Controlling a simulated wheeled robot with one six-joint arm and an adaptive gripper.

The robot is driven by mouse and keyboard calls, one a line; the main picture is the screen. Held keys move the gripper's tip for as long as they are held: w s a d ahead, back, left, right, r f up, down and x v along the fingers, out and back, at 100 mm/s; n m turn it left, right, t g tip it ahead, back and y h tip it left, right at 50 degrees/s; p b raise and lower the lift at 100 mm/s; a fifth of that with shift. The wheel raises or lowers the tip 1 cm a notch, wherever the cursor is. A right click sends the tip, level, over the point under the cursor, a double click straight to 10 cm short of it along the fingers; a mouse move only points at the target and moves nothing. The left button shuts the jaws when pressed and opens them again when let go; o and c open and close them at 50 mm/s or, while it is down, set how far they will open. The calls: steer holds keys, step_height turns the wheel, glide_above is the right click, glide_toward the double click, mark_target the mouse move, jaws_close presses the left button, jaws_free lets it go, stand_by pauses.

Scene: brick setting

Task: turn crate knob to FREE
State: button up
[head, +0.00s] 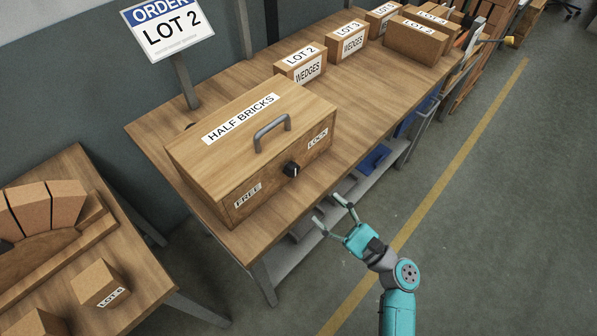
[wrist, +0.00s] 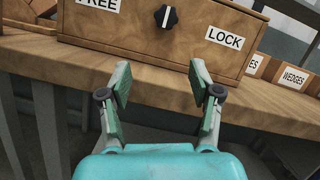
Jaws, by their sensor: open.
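The wooden crate (head: 255,150) labelled HALF BRICKS stands on the workbench, lid down, with a grey handle on top. Its black knob (head: 291,169) is on the front face, between the FREE label (head: 247,195) on the left and the LOCK label (head: 318,138) on the right. In the wrist view the knob (wrist: 166,16) has a white line standing roughly upright, in line with neither label. My gripper (head: 328,209) is open and empty, in front of the bench edge and apart from the knob. In the wrist view its fingers (wrist: 160,72) are spread below the knob.
The workbench (head: 370,100) carries boxes labelled LOT 2 (head: 300,63) and LOT 3 (head: 347,40) behind the crate. A lower shelf holds a blue item (head: 375,158). A second table (head: 130,255) with bricks stands at the left. The floor (head: 480,220) at the right is clear.

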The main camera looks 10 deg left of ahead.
mark_target(296, 173)
steer(key=shift+y, duration=0.5)
steer(key=x, duration=0.4)
steer(key=r+x, duration=0.1)
steer(key=x, duration=0.6)
steer(key=shift+w+d+r, duration=0.1)
steer(key=shift+w+r, duration=0.2)
steer(key=c, duration=1.1)
